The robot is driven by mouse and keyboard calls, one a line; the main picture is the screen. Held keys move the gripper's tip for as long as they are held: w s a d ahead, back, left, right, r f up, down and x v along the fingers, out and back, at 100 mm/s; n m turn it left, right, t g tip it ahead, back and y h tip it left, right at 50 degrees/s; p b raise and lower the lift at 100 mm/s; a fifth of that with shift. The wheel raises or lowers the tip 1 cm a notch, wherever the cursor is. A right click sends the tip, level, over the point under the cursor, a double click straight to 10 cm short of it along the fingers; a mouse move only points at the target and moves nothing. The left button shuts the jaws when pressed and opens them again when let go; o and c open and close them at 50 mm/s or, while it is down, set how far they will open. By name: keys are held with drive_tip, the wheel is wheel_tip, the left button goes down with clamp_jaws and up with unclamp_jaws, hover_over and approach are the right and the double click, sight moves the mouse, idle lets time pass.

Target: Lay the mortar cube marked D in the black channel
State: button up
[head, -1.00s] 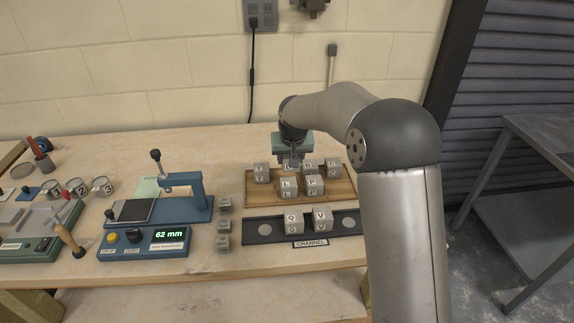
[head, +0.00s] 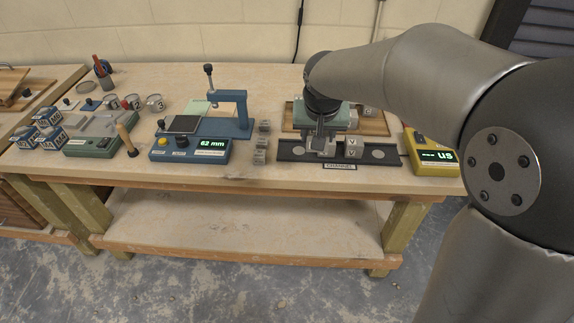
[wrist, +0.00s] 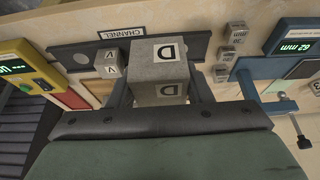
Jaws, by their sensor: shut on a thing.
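The grey mortar cube marked D (wrist: 160,72) is between the fingers of my gripper (wrist: 162,95) in the wrist view, its letter showing on two faces. My gripper (head: 322,142) is shut on it over the black channel (head: 396,157) in the head view. The channel (wrist: 65,50) lies beyond the cube in the wrist view. A cube marked V (head: 353,147) sits in the channel right of my gripper; it also shows in the wrist view (wrist: 110,64). Whether cube D touches the channel floor, I cannot tell. The cube marked Q is not clearly visible.
A wooden tray (head: 376,127) with cubes lies behind the channel, partly hidden by my arm. Several small grey blocks (head: 262,142) stand left of the channel. A blue device reading 62 mm (head: 190,148) is farther left. A yellow device (head: 432,160) stands at the right.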

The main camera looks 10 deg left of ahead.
drive_tip(key=shift+s+a, duration=0.1)
drive_tip(key=shift+s, duration=0.35)
drive_tip(key=p, duration=0.2)
approach(299, 147)
drive_tip(key=shift+w+f+p, duration=0.6)
drive_tip(key=shift+w+f, duration=0.15)
drive_tip(key=shift+w, duration=0.25)
drive_tip(key=shift+w+f, duration=0.15)
drive_tip(key=shift+f, duration=1.65)
drive_tip(key=shift+f, duration=0.2)
drive_tip(key=o, duration=1.2)
drive_tip(key=shift+c, duration=0.2)
